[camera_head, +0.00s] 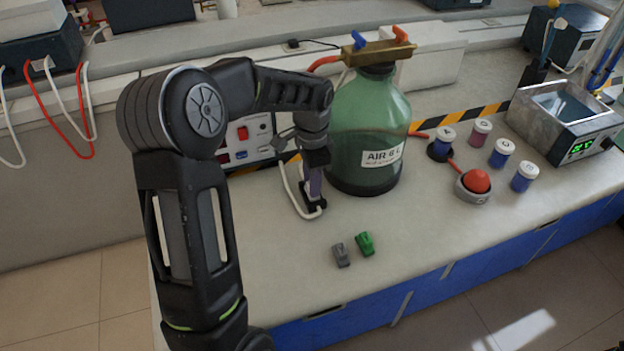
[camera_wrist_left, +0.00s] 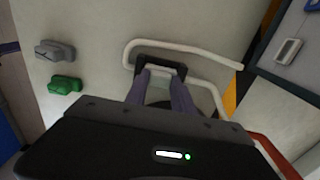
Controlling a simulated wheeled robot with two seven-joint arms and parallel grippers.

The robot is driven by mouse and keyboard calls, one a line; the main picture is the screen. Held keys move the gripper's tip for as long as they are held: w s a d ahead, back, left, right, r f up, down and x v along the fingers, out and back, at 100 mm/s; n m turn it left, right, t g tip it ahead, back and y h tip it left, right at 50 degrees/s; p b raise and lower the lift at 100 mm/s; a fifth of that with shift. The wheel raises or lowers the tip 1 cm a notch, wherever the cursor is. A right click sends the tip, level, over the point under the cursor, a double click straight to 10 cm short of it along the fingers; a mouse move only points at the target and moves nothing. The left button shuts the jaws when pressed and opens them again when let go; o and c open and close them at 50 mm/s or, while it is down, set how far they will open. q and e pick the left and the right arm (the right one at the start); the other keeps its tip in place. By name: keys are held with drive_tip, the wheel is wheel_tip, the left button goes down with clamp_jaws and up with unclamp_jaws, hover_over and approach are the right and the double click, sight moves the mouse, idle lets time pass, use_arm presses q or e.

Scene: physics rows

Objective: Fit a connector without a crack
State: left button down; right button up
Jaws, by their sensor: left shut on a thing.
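My left gripper (camera_head: 315,193) reaches down to the bench beside the green glass bottle, its fingers shut on a small black piece (camera_wrist_left: 172,66) at the white tube. In the left wrist view the fingertips (camera_wrist_left: 160,76) meet this piece, and the white tube (camera_wrist_left: 190,51) bends around it. A grey connector (camera_head: 341,255) and a green connector (camera_head: 365,243) lie loose side by side near the bench's front edge, apart from the gripper. In the left wrist view the grey connector (camera_wrist_left: 55,50) and green connector (camera_wrist_left: 65,85) are at left. No crack can be made out at this size. My right gripper is not in view.
The large green bottle (camera_head: 370,120) stands close to the right of the gripper. A panel box (camera_head: 250,137) stands behind it. Several capped jars, a red-topped item (camera_head: 475,184) and a metal bath (camera_head: 565,120) stand at right. The front middle of the bench is mostly clear.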

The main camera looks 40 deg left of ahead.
use_arm(q)
drive_tip(key=shift+f, duration=0.3)
drive_tip(key=c, duration=1)
unclamp_jaws()
drive_tip(key=shift+r, duration=0.1)
wheel_tip(320, 180, up, 8)
drive_tip(key=shift+f+b, duration=0.15)
drive_tip(key=shift+b, duration=0.15)
